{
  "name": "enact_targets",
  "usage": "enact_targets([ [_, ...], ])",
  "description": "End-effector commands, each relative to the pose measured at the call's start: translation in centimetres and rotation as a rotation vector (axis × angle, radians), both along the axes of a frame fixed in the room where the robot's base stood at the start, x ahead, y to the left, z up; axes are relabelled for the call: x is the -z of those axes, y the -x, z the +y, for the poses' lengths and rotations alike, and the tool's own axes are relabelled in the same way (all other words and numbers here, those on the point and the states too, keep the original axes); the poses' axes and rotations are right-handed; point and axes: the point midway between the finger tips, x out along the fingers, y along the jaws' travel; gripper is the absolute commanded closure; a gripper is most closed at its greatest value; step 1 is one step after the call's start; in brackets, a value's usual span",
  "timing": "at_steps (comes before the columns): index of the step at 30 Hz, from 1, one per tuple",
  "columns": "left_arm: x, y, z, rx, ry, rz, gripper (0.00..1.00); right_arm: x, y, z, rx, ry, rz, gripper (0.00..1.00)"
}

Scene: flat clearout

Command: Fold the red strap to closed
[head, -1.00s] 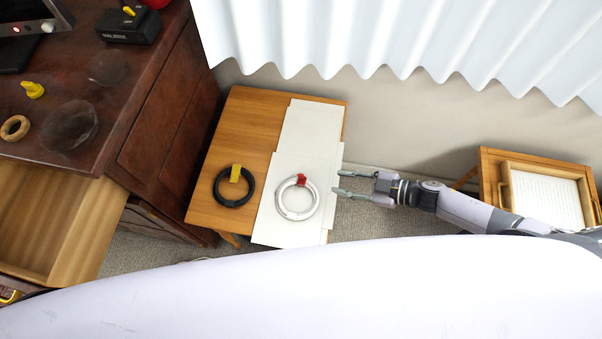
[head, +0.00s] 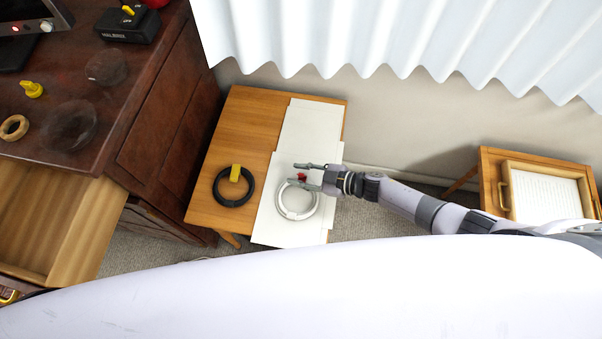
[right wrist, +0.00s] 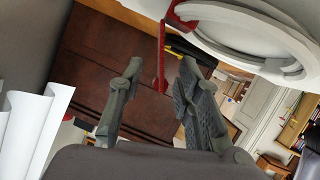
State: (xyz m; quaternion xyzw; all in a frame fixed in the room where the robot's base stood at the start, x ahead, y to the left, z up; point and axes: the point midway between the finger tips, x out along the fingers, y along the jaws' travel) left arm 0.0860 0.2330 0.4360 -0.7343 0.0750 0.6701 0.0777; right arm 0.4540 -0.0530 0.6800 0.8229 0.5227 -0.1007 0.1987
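The red strap (head: 302,177) sits on the upper part of a white ring (head: 282,205), which lies on white sheets on a small wooden table. In the right wrist view, the strap (right wrist: 162,50) wraps the white ring (right wrist: 245,32) at one end. Its long thin flap stands out straight from the ring, unfolded. My right gripper (head: 294,174) is open at the strap, partly covering it in the head view. In the right wrist view, the flap lies between the two spread fingers (right wrist: 161,70), with gaps seeming to show on both sides. My left gripper is not in view.
A black ring (head: 219,193) with a yellow strap (head: 235,173) lies left of the white ring. A dark wooden cabinet (head: 165,125) with an open drawer (head: 60,235) stands at the left. A small side table (head: 493,165) stands at the right. White curtains (head: 400,35) hang behind.

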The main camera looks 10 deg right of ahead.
Motion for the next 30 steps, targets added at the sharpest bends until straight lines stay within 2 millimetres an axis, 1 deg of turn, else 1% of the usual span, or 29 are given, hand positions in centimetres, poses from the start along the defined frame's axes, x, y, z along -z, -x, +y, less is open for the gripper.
enact_targets([
  [3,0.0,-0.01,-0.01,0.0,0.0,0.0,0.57,-0.02,0.01,-0.01,0.0,0.0,0.0,0.7],
  [17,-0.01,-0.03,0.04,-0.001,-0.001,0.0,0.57,-0.01,0.04,-0.03,0.0,0.0,0.001,1.0],
  [30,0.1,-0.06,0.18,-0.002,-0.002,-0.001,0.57,0.07,0.16,0.0,0.0,0.003,-0.009,1.0],
])
